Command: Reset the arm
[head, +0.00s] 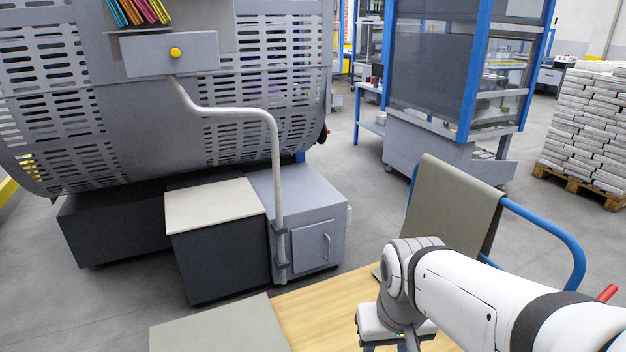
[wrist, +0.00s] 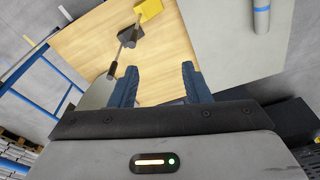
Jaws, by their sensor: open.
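My arm (head: 460,290) is white and grey and reaches in from the lower right in the head view, bent down at the wrist. My gripper (wrist: 158,70) is open in the wrist view, with two dark blue fingers well apart and nothing between them. It points at a light wooden top (wrist: 85,45), which also shows in the head view (head: 330,305). In the head view the gripper is mostly cut off by the bottom edge. How high the fingers are above the wood I cannot tell.
A small tool with a yellow block (wrist: 149,9) lies on the wood. A blue rail (head: 560,240) with a draped olive sheet (head: 448,205) stands beside my arm. A grey cabinet (head: 310,215) with a bent pipe (head: 277,160) stands beyond. Stacked bundles (head: 590,125) fill a pallet, right.

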